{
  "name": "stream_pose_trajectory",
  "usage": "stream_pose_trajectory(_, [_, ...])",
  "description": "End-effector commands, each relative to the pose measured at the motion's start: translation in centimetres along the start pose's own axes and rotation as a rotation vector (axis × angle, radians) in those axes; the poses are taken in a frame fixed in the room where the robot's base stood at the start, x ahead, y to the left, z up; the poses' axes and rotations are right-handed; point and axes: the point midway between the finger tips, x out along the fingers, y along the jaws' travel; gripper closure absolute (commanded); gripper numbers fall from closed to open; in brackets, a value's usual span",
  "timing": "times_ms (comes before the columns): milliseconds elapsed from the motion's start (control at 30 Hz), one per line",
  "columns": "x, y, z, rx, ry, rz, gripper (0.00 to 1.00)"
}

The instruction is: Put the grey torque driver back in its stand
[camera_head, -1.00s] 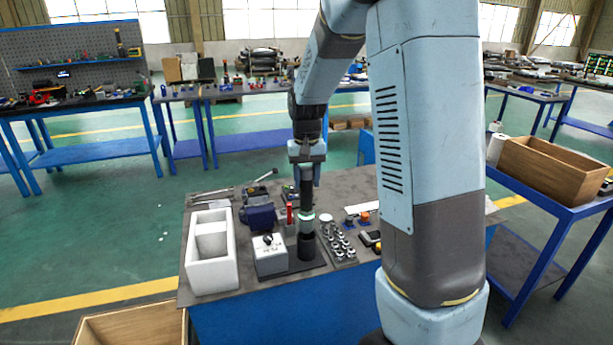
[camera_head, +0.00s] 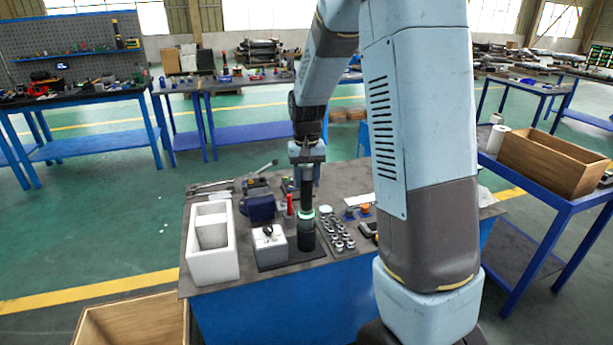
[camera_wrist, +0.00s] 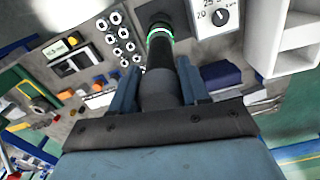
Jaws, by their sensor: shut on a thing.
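The grey torque driver (camera_wrist: 160,88) is between the two fingers of my gripper (camera_wrist: 158,76) in the wrist view. In the head view my gripper (camera_head: 307,168) points down and the driver (camera_head: 306,192) hangs upright below it. A green-lit ring (camera_head: 306,213) circles the column below the fingers. It also shows in the wrist view (camera_wrist: 160,33). The black stand (camera_head: 306,240) is directly under the driver, in line with it. I cannot tell how deep the driver's lower end sits in the stand.
A white box with a knob (camera_head: 269,246) stands close left of the stand, and a tray of sockets (camera_head: 337,236) close right. A white open bin (camera_head: 212,268) is farther left. A blue vise (camera_head: 259,207) and a red item (camera_head: 289,206) stand behind.

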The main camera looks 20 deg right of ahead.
Motion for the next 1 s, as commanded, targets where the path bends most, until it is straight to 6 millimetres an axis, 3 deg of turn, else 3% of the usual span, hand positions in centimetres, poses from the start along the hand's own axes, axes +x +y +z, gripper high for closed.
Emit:
stream_pose_trajectory(933, [2.6,0.0,-0.1,0.0,0.001,0.0,1.0])
stream_pose_trajectory(967, [2.6,0.0,-0.1,0.0,0.002,0.0,0.53])
stream_pose_trajectory(1000, [2.5,0.0,-0.1,0.0,0.002,0.0,0.49])
